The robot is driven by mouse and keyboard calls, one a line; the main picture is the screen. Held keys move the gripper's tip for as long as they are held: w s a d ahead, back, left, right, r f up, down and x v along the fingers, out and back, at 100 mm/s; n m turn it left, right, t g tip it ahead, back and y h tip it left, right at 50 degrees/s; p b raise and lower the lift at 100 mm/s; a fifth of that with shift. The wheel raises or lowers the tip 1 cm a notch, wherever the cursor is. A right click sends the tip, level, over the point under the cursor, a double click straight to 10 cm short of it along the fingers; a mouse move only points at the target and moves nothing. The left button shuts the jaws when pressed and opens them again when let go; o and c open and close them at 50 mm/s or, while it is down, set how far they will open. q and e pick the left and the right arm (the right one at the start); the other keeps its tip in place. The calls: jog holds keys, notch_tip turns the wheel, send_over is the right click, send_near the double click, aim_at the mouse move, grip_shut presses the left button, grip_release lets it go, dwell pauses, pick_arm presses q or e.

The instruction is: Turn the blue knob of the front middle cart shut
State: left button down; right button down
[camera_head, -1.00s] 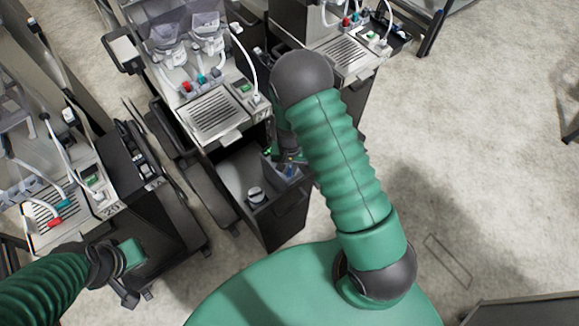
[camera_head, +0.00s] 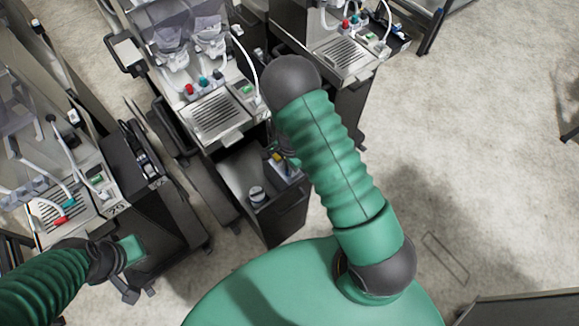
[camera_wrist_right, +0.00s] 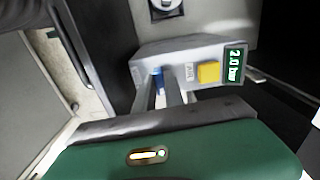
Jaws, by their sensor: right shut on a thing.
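In the right wrist view a grey control box (camera_wrist_right: 190,55) carries a blue knob (camera_wrist_right: 157,75), a yellow button (camera_wrist_right: 209,72) and a green display reading 2.0 bar (camera_wrist_right: 234,65). My right gripper (camera_wrist_right: 166,84) is shut on the blue knob, its two fingers on either side; the knob is partly hidden by them. In the head view my arm hides most of this gripper. My left gripper (camera_head: 132,248) hangs clear at lower left; its jaws are unclear.
Another cart (camera_head: 75,195) stands at the left and a third cart (camera_head: 345,50) at the back right. A small round fitting (camera_head: 257,194) sits in the open bin. Bare floor (camera_head: 480,130) lies to the right.

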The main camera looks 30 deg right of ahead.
jog(key=shift+d+m, duration=0.15)
jog(key=shift+m, duration=0.25)
jog(key=c, duration=1.4)
grip_release()
jog(key=shift+c, duration=0.2)
notch_tip(320, 180, up, 17)
jog(key=shift+f, duration=0.15)
jog(key=shift+d, duration=0.1)
